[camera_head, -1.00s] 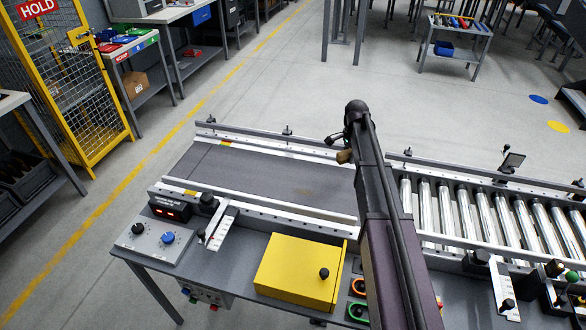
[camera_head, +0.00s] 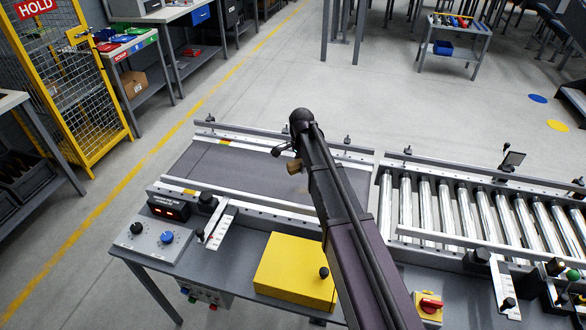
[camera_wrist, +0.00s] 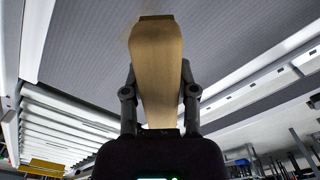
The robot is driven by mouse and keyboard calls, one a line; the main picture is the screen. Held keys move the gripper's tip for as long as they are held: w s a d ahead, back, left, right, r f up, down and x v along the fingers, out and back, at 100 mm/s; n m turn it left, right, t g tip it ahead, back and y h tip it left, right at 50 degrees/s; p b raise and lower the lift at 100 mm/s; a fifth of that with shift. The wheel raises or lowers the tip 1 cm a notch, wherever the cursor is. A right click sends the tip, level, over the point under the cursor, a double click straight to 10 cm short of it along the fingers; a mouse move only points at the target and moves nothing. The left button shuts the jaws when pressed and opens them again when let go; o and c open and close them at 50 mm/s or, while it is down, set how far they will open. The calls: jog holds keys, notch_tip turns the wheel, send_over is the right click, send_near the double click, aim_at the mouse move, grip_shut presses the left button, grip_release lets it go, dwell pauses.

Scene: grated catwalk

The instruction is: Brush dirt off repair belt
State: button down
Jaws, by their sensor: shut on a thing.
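The repair belt (camera_head: 235,168) is a flat dark grey band between pale side rails on the left of the bench. My gripper (camera_head: 285,152) is over the belt's right part in the head view, small and partly hidden by the wrist. It is shut on a wooden brush (camera_head: 294,167). In the wrist view my gripper (camera_wrist: 158,72) has a finger on each side of the brush's tan handle (camera_wrist: 158,50), whose dark far end points at the belt (camera_wrist: 235,45). Contact with the belt cannot be told. A faint brownish smudge shows beside the brush tip; other dirt is unclear.
Steel rollers (camera_head: 460,205) lie right of the belt. Along the bench front are a control box (camera_head: 155,240), a yellow box (camera_head: 296,272) and a red switch (camera_head: 430,306). Raised rails with small posts edge the belt. A yellow cage (camera_head: 75,95) stands at far left.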

jog(key=shift+s+a, duration=0.3)
jog(key=shift+a, duration=0.3)
jog(key=shift+s+a, duration=0.3)
jog(key=shift+a, duration=0.3)
jog(key=shift+f, duration=0.2)
